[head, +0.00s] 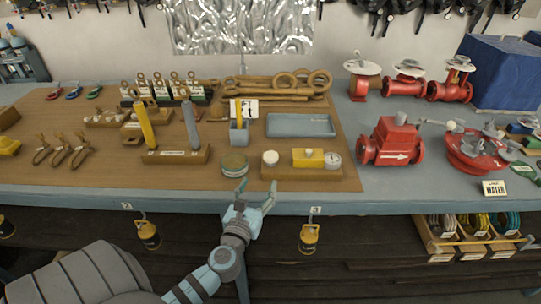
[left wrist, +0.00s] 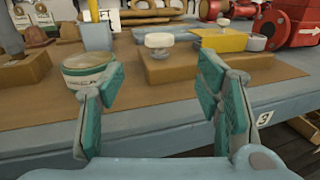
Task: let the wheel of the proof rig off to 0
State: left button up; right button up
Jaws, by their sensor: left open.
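The proof rig appears to be the wooden block (head: 301,174) near the table's front edge. It carries a white round wheel (head: 270,157), a yellow block (head: 307,158) and a round gauge (head: 333,160). The gauge reading is too small to tell. My left gripper (head: 256,188) is open and empty, just in front of the rig's left end and apart from the wheel. In the left wrist view the wheel (left wrist: 159,40) shows beyond and between the fingers, upright on its post. The gauge (left wrist: 256,42) is at the right there. My right gripper is not in view.
A round tin (head: 234,165) stands just left of the rig, close to my left finger. Behind are a blue-grey tray (head: 300,125) and a cup (head: 239,132) with a yellow stick. A red valve (head: 390,143) stands to the right. Yellow tagged locks hang below the table edge.

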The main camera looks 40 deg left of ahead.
aim_at(275, 162)
pick_arm(q)
jog(key=b+x, duration=0.1)
jog(key=x, duration=1.2)
jog(key=shift+w+a, duration=0.2)
jog(key=shift+w, duration=0.1)
jog(key=shift+r, duration=0.1)
jog(key=c, duration=1.2)
jog(key=shift+d+n+y, duration=0.1)
jog(key=shift+n+y, duration=0.4)
jog(key=shift+n+g+y, duration=0.6)
jog(key=shift+g+y, duration=0.1)
jog(key=shift+y, duration=0.2)
jog(key=n+g+y+b, duration=0.1)
jog(key=n+g+y, duration=0.1)
jog(key=y, duration=0.1)
jog(key=shift+b, duration=0.3)
jog(key=n+g+y+b, duration=0.2)
jog(key=g, duration=0.1)
jog(key=n+g+y+b, duration=0.1)
jog(key=n+g+b, duration=0.1)
jog(key=shift+f, duration=0.25)
jog(key=shift+r+n+g+y+b, duration=0.15)
jog(key=shift+n+g+y+b, duration=0.55)
jog(key=shift+n+g+b, duration=0.25)
